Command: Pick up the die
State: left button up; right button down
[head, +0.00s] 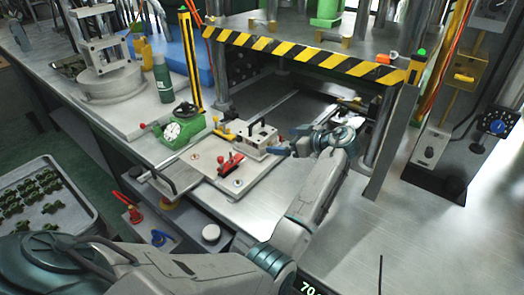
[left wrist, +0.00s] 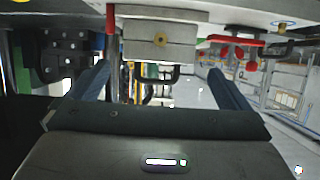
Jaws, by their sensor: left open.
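The die, a pale grey metal block (head: 258,140) with dark openings, sits on a light plate on the bench in front of the press. Contact cannot be told. My right gripper is not in view.
A red toggle clamp (head: 230,163) stands on the plate (head: 205,165) before the die. The press has a striped yellow-black bar (head: 300,52) and posts behind. The bench at right (head: 440,215) is clear.

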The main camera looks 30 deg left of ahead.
aim_at(269, 140)
pick_arm(q)
jog(key=p+x, duration=0.1)
jog(key=x, duration=0.4)
jog(key=shift+p, duration=0.3)
jog(key=shift+w+a+f, duration=0.15)
jog(key=shift+a+f, duration=0.2)
jog(key=p+x, duration=0.1)
jog(key=x, duration=0.4)
jog(key=shift+a+p, duration=0.1)
jog(key=shift+p, duration=0.3)
jog(key=shift+c, duration=0.7)
jog(key=c, duration=1.4)
jog(key=shift+r, duration=0.2)
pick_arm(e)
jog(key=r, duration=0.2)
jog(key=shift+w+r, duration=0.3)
